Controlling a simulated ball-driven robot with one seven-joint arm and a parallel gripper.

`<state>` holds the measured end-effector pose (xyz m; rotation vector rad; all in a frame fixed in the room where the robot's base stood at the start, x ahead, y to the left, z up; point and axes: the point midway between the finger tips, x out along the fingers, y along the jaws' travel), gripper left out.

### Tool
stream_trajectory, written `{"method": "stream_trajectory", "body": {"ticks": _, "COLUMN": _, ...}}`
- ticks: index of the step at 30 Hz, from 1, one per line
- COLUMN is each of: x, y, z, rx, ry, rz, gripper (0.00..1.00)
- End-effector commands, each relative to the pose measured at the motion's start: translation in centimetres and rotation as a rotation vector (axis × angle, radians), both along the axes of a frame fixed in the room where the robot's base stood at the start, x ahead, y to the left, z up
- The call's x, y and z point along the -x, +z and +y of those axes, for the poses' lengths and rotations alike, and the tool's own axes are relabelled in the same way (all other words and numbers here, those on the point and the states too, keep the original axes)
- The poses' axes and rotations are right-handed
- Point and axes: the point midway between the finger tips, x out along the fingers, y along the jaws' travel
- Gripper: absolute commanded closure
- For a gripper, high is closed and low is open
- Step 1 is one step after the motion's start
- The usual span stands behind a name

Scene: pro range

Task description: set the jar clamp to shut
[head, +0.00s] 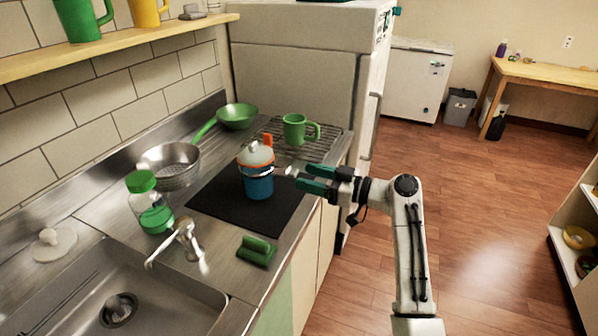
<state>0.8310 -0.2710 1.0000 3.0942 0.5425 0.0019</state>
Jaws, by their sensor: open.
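A blue jar (258,185) stands upright on a black mat on the counter, with a pale domed lid (255,153) and an orange band under it. An orange tab (268,140), which looks like part of the jar clamp, stands up behind the lid's right side. Thin metal and a small pale piece (290,171) stick out from the jar's right side. My gripper (304,178) is open, with green fingers pointing left at the jar from its right. It holds nothing that I can see. Whether its tips touch the pale piece, I cannot tell.
A green mug (295,130) stands on a wire rack behind the jar. A green scrubber (257,250) and faucet (180,245) are in front. Open floor lies right.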

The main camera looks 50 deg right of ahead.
Motion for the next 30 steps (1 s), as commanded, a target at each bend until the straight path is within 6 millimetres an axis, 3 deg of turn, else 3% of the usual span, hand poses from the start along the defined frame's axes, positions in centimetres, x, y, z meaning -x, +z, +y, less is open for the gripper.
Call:
{"method": "stream_trajectory", "body": {"ticks": 7, "x": -2.6, "y": 0.0, "z": 1.0, "rx": 0.0, "ry": 0.001, "rz": 0.001, "gripper": 0.43}}
{"method": "stream_trajectory", "body": {"ticks": 18, "x": -3.0, "y": -0.1, "z": 1.2, "rx": 0.0, "ry": 0.001, "rz": 0.001, "gripper": 0.43}}
{"method": "stream_trajectory", "body": {"ticks": 30, "x": -3.0, "y": -0.1, "z": 1.1, "rx": 0.001, "ry": 0.0, "rz": 0.002, "gripper": 0.81}}
